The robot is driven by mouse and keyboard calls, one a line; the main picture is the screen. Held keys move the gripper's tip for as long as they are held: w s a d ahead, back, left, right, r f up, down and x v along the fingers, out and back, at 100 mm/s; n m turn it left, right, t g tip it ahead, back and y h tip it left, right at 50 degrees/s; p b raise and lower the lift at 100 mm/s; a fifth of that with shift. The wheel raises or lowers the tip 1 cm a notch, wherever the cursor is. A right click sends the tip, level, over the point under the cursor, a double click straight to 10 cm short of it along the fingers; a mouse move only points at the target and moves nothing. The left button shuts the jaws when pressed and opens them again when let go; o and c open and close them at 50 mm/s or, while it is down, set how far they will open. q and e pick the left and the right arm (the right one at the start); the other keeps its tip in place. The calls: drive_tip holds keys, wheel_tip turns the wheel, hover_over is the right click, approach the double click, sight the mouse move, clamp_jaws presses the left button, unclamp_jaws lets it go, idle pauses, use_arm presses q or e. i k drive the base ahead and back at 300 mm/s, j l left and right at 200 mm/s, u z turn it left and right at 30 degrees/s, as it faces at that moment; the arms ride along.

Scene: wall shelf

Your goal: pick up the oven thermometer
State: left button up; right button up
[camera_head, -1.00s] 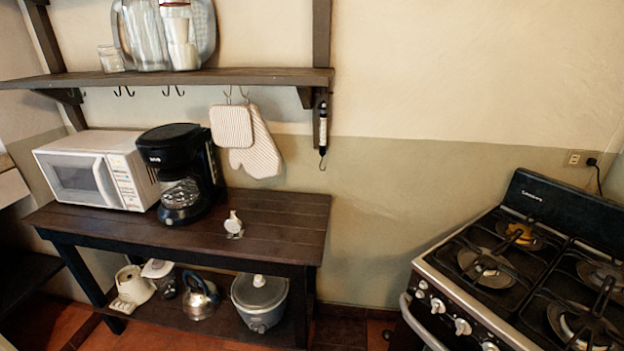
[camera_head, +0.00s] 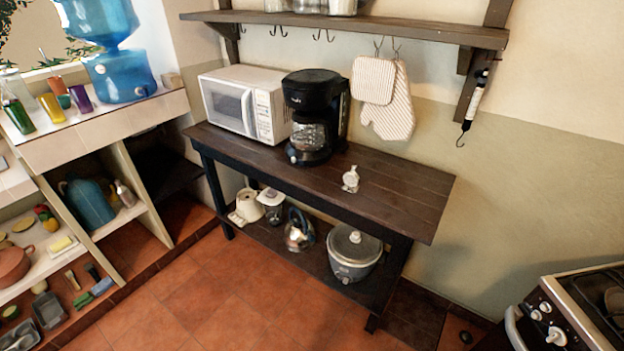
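The oven thermometer (camera_head: 350,179) appears to be the small silvery-white item with a round top standing on the dark wooden table (camera_head: 408,192). It stands to the right of the black coffee maker (camera_head: 315,117), with bare tabletop around it. Its dial face is too small to read. Neither of my grippers shows in the head view.
A white microwave (camera_head: 243,103) stands at the table's left end. Oven mitts (camera_head: 388,98) hang from the wall shelf (camera_head: 345,25) above. A slow cooker (camera_head: 354,253) and kettle (camera_head: 299,230) sit on the lower shelf. The stove (camera_head: 570,312) is at right; tiled floor in front is clear.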

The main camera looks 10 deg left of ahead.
sight(351, 179)
drive_tip(key=i+j+z, duration=0.1)
drive_tip(key=i+j, duration=0.4)
drive_tip(key=j, duration=0.2)
drive_tip(key=i+j+z, duration=0.15)
drive_tip(key=i+j, duration=0.3)
drive_tip(key=j, duration=0.25)
drive_tip(key=i+z, duration=0.05)
